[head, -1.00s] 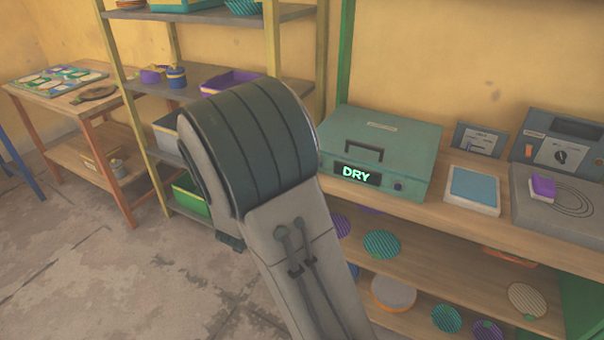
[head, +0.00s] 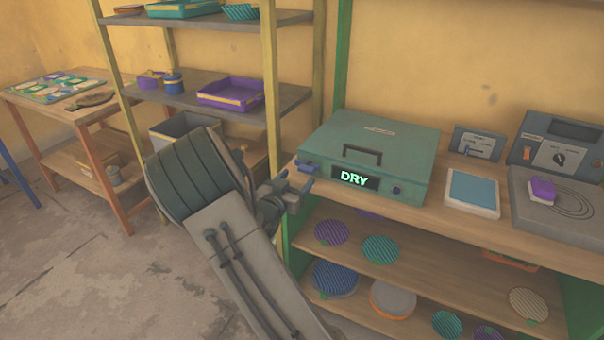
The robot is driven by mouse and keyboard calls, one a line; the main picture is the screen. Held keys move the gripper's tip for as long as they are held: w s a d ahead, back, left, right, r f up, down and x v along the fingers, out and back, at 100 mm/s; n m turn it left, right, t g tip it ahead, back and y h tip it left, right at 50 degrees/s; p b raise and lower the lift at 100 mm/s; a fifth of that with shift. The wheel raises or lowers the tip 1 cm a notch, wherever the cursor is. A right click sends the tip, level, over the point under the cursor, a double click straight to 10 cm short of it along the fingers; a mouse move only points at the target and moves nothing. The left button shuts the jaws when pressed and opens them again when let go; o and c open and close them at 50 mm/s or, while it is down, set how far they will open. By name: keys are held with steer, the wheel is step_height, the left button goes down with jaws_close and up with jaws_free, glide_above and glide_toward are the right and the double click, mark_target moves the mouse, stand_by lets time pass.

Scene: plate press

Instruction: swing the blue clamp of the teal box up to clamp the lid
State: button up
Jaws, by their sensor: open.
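The teal box (head: 410,172) stands on the wooden bench with its lid (head: 375,137) down. The lid has a dark handle, and the front shows a lit "DRY" display and a dark knob. The small blue clamp (head: 308,168) is at the box's front left corner, below the lid edge, sticking out from the front. My gripper (head: 296,181) is open and empty, just left of and below the clamp, with its fingers pointing towards it. Whether a finger touches the clamp cannot be told.
A blue-topped pad (head: 473,189) lies right of the box, and a grey plate (head: 560,210) with a purple block is further right. A control unit (head: 480,143) stands behind. A shelf rack post (head: 271,90) rises close to my arm. Patterned discs (head: 380,249) lie on shelves below.

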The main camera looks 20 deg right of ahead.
mark_target(304, 171)
steer(key=shift+x, duration=1.9)
steer(key=c, duration=1)
